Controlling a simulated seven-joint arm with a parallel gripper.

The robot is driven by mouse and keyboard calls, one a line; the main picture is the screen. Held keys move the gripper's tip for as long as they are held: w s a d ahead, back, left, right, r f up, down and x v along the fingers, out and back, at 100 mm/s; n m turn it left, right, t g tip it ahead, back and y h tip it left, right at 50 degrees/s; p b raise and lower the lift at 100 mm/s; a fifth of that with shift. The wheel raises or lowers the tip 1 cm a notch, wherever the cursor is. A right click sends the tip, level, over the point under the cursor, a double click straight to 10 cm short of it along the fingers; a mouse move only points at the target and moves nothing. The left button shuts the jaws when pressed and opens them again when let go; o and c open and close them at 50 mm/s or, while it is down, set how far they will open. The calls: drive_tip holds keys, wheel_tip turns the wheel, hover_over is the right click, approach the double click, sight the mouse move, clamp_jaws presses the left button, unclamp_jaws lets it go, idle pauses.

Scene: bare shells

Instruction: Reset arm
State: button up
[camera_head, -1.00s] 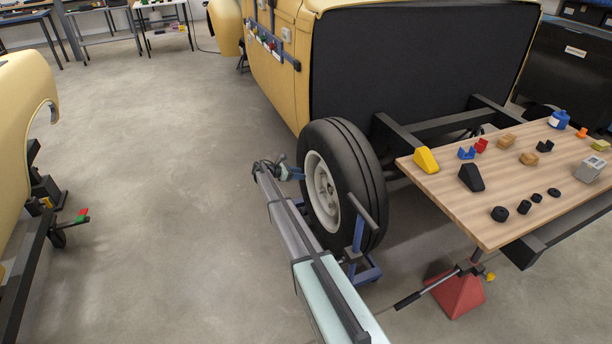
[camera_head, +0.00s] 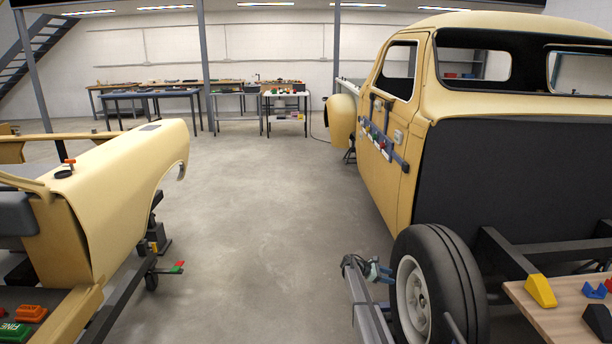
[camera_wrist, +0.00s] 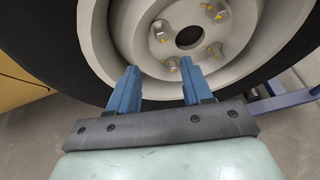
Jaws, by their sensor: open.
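My gripper (camera_head: 378,271) is at the end of my outstretched arm, on the left side of a car wheel (camera_head: 440,262) in the head view. In the wrist view my gripper (camera_wrist: 158,82) has two blue fingers standing apart with nothing between them. The wheel's pale rim (camera_wrist: 100,35) and its hub with several lug nuts are just beyond the fingertips. I cannot tell whether a fingertip touches the rim.
A yellow truck body (camera_head: 500,75) stands behind the wheel. A wooden table (camera_head: 545,310) with small coloured blocks is at the right. A yellow body shell (camera_head: 130,185) is on the left. The concrete floor (camera_head: 250,240) between them is clear. Workbenches line the far wall.

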drive_tip(key=s+a+f+m+g+y, duration=0.1)
drive_tip(key=s+a+f+m+y, duration=0.3)
drive_tip(key=s, duration=0.9)
drive_tip(key=s+a+f+m+y, duration=0.35)
drive_tip(key=s+a+m, duration=0.3)
drive_tip(key=s, duration=0.65)
drive_tip(key=s+a+f+m+g+y, duration=0.1)
drive_tip(key=s+a+f+m+y, duration=0.35)
drive_tip(key=s, duration=0.85)
drive_tip(key=s+a+g, duration=0.1)
drive_tip(key=s+a, duration=0.2)
drive_tip(key=s, duration=1.2)
drive_tip(key=s+a+g+y, duration=0.1)
drive_tip(key=s+a+g, duration=0.1)
drive_tip(key=s, duration=1.4)
drive_tip(key=s+a+f+m+g, duration=0.1)
drive_tip(key=s+a, duration=0.4)
drive_tip(key=s, duration=1.1)
drive_tip(key=shift+g, duration=0.3)
drive_tip(key=shift+s, duration=0.1)
